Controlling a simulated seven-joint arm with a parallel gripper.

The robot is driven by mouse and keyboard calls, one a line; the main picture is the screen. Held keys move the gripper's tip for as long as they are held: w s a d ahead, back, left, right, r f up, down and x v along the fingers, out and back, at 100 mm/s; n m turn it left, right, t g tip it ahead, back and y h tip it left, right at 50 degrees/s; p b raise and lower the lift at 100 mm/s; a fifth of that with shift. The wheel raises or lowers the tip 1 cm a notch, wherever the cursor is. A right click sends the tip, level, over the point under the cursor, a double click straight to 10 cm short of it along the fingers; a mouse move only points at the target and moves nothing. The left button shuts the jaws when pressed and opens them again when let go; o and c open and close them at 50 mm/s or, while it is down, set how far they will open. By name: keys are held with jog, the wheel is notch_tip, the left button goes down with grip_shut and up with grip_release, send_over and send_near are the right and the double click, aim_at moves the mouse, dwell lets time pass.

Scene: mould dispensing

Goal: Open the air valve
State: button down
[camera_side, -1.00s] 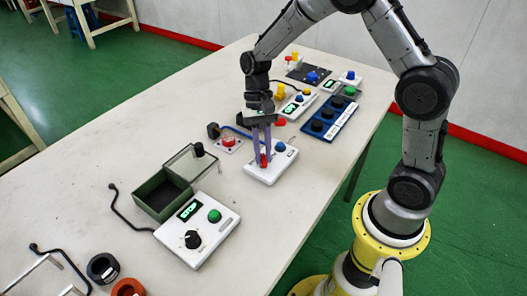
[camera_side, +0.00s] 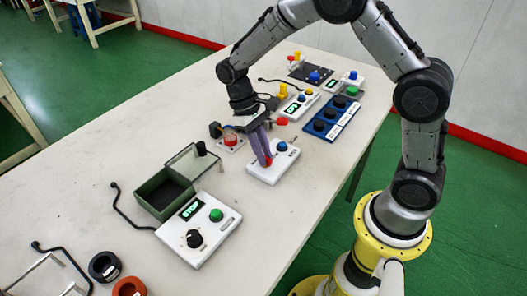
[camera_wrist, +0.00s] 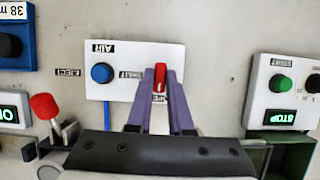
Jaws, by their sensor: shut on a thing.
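The air box (camera_side: 262,175) is a white panel at the middle of the table. It also fills the centre of the wrist view (camera_wrist: 120,58), where its AIR, SHUT and OPEN labels read upside down. A blue knob (camera_wrist: 102,73) sits on one side of the panel. The red valve handle (camera_wrist: 160,74) is between the two purple fingers of my gripper (camera_side: 266,154). My gripper is shut on the handle, which points along the fingers towards the OPEN label in the wrist view. The fingers lean in the side view and partly hide the handle there.
A white box with a STOP display (camera_side: 190,210) and a green open-lidded bin (camera_side: 160,195) lie nearer. A blue panel with black knobs (camera_side: 325,122) is behind on the right.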

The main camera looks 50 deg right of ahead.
dwell(0.5)
jog(key=c, duration=0.8)
grip_release()
jog(key=shift+v, duration=6.95)
